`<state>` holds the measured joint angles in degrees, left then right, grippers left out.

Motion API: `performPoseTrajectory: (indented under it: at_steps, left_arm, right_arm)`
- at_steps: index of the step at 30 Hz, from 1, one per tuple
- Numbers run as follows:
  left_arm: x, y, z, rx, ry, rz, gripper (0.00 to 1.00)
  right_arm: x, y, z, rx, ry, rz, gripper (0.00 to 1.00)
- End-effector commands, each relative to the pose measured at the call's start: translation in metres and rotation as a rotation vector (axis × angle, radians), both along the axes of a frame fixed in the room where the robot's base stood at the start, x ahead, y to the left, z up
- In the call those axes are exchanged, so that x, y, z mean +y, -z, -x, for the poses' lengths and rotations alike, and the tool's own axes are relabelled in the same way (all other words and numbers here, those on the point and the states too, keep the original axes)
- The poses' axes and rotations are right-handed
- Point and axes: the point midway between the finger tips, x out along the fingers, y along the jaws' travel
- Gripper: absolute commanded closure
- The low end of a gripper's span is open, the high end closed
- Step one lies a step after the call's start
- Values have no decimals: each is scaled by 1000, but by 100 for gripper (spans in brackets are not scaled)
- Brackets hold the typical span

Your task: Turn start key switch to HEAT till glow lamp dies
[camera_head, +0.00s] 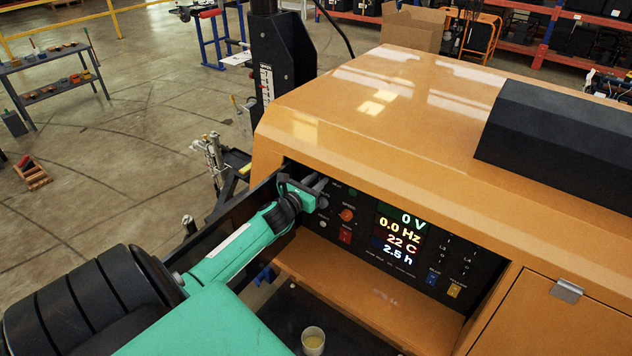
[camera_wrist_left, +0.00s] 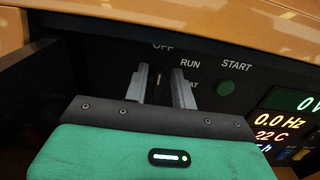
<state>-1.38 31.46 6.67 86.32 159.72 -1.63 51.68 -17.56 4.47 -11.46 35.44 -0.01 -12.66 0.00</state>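My left gripper (camera_head: 318,186) reaches into the recessed control panel of the orange machine, at the panel's left end. In the left wrist view its two grey fingers (camera_wrist_left: 161,84) stand apart below the OFF label, left of RUN. A dark shape with a thin pale mark, likely the start key switch (camera_wrist_left: 158,78), shows in the gap; I cannot tell whether the fingers touch it. The label ending in AT is partly covered by the right finger. A dull green round lamp or button (camera_wrist_left: 226,88) sits under START and looks unlit. My right gripper is out of view.
The lit display (camera_head: 402,234) reads 0 V, 0.0 Hz, 22 C and 2.5 h. An orange-red knob (camera_head: 347,215) and a red switch (camera_head: 345,236) are close to the gripper. The orange hood (camera_head: 370,105) overhangs the panel. A cup (camera_head: 313,340) stands below.

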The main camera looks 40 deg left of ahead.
Motion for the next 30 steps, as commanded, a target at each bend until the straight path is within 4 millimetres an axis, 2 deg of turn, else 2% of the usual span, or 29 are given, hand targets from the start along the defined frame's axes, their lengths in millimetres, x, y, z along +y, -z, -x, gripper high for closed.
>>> performPoseTrajectory:
  at_steps: [1, 3, 4, 17, 30]
  left_arm:
    - [0, 0, 0, 0, 0, 0, 85]
    - [0, 0, 0, 0, 0, 0, 99]
    - [0, 0, 0, 0, 0, 0, 100]
    - [-1, 1, 0, 6, 0, -55, 100]
    - [-7, 2, 0, 44, 0, -393, 100]
  right_arm:
    - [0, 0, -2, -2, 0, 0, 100]
    - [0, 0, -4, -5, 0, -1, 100]
    - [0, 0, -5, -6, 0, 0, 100]
    - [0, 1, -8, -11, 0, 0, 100]
    - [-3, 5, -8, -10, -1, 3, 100]
